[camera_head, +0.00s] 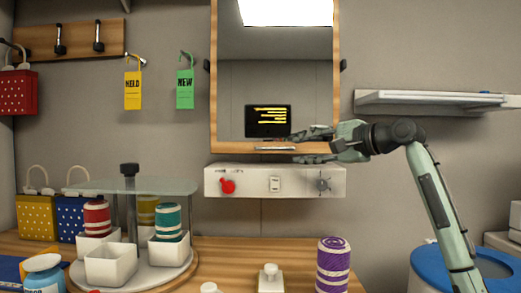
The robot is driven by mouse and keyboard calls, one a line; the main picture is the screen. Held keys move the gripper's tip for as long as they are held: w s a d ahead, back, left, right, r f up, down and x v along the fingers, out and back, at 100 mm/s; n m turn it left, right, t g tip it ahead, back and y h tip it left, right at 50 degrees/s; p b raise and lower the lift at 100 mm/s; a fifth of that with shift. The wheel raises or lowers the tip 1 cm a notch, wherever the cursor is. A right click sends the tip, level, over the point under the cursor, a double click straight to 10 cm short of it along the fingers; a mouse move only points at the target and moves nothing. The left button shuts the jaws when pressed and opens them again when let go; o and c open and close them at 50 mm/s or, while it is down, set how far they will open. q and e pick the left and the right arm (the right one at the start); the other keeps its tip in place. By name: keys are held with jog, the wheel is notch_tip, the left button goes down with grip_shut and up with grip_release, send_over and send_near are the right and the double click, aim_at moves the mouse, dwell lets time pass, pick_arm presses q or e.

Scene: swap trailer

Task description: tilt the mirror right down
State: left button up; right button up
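The mirror (274,90) hangs upright on the wall in a wooden frame, with dark pivot knobs at its left and right sides. Its glass reflects a bright ceiling panel and a dark screen with yellow lines. My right gripper (308,146) reaches in from the right at the frame's lower right part. Its fingers are spread, one above the bottom rail (228,147) and one below it. I cannot tell whether they touch the wood. My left gripper is not in view.
A white panel (250,181) with a red knob, switch and dial sits just below the mirror. A glass-topped round stand (133,187) with thread spools is at left. A purple spool (333,265) stands on the wooden counter. A wall shelf (430,101) is at right.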

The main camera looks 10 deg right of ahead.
aim_at(278, 148)
jog(key=x, duration=0.2)
jog(key=p+x, duration=0.1)
jog(key=x, duration=0.1)
jog(key=r+x, duration=0.1)
jog(key=x, duration=0.1)
jog(key=shift+w+a, duration=0.2)
jog(key=shift+a, duration=0.1)
jog(key=shift+w+a+f, duration=0.1)
jog(key=shift+w+a, duration=0.2)
jog(key=shift+w, duration=0.2)
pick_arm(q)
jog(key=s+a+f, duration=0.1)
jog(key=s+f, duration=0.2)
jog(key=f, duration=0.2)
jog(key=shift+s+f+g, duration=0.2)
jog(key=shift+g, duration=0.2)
pick_arm(e)
grip_shut()
